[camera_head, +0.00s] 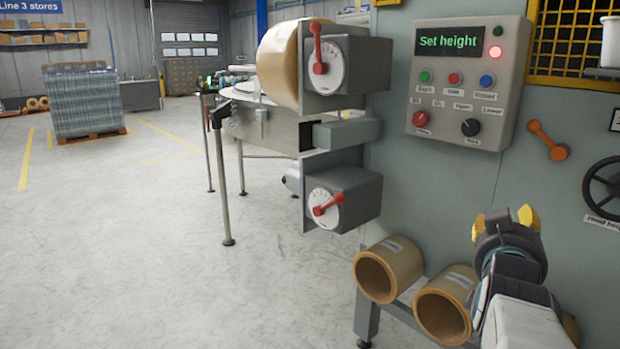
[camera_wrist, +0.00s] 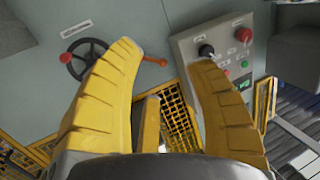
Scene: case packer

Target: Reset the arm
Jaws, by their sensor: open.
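My gripper (camera_head: 506,217) is at the lower right in the head view, raised in front of the grey-green machine panel (camera_head: 440,215). The control box (camera_head: 467,80) on the panel reads "Set height" and has a lit red lamp, several buttons and a black knob. It shows tilted in the wrist view, behind the right finger. A black handwheel (camera_head: 603,188) and an orange lever (camera_head: 547,140) are on the panel to the right of the box. My gripper touches none of them.
Dial units with red pointers (camera_head: 328,204) and a large tape roll (camera_head: 277,65) stick out at the machine's left. A conveyor (camera_head: 262,125) stands behind. The floor (camera_head: 150,240) at left is clear.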

